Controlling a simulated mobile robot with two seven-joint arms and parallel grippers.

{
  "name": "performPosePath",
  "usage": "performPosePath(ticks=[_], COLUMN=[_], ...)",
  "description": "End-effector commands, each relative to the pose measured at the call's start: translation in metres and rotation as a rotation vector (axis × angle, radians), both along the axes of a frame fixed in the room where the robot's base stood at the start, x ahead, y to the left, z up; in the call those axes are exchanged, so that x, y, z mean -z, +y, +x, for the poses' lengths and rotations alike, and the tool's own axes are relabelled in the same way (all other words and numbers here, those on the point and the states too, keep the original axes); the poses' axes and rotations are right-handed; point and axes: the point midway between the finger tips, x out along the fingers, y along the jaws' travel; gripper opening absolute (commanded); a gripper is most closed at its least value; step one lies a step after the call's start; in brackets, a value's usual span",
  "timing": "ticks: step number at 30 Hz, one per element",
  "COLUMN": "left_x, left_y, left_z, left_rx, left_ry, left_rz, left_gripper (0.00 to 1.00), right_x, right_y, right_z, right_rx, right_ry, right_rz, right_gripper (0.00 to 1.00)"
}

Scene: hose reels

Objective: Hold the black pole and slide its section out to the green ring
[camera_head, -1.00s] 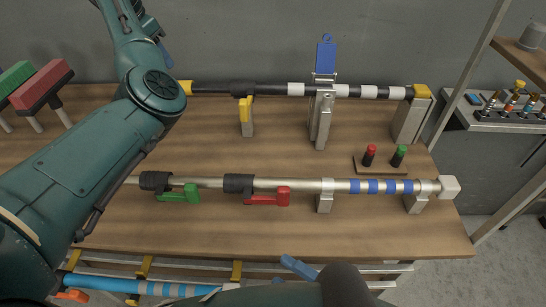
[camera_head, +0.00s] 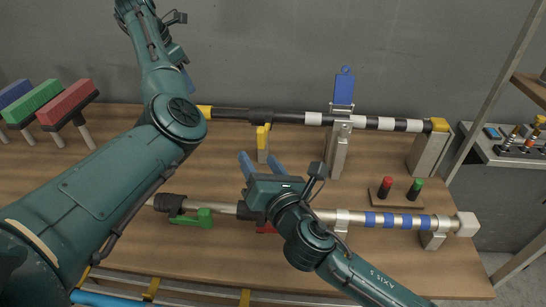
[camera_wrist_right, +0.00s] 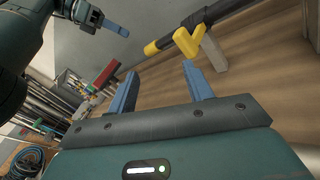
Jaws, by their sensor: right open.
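The black pole (camera_head: 232,114) lies level along the back of the table, with a black collar and a yellow lever (camera_head: 263,138) near its middle. White bands mark its right part, and a yellow cap (camera_head: 439,125) ends it. The right wrist view shows the pole (camera_wrist_right: 205,14) and yellow lever (camera_wrist_right: 187,44). My right gripper (camera_head: 260,160) is open and empty, in front of the lever and apart from it; its blue fingers show in the wrist view (camera_wrist_right: 160,72). My left gripper (camera_wrist_right: 115,27) is mostly hidden behind its arm in the head view. I cannot make out a green ring.
A silver pole (camera_head: 390,220) with blue bands and a green lever (camera_head: 193,218) lies nearer. A blue plate (camera_head: 344,90) stands above the black pole's holder. Red and green buttons (camera_head: 401,198) sit at right. Coloured blocks on posts (camera_head: 68,100) stand at left.

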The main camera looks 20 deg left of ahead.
Motion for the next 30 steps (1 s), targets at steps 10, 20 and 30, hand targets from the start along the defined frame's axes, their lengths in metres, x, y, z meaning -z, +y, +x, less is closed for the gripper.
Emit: performPosePath(ticks=[10, 20, 30], left_x=[0.000, 0.000, 0.000], left_y=[0.000, 0.000, 0.000], left_z=[0.000, 0.000, 0.000], left_rx=[0.000, 0.000, 0.000], left_ry=[0.000, 0.000, 0.000], left_rz=[0.000, 0.000, 0.000], left_gripper=[0.36, 0.36, 0.36], right_x=[0.003, 0.002, 0.002], right_y=[-0.014, 0.013, 0.040], right_z=[0.030, 0.072, 0.114], right_rx=[0.121, 0.124, 0.123], right_ry=[-0.290, -0.291, -0.290], right_rz=[-0.371, -0.373, -0.372], right_gripper=[0.51, 0.51, 0.51])
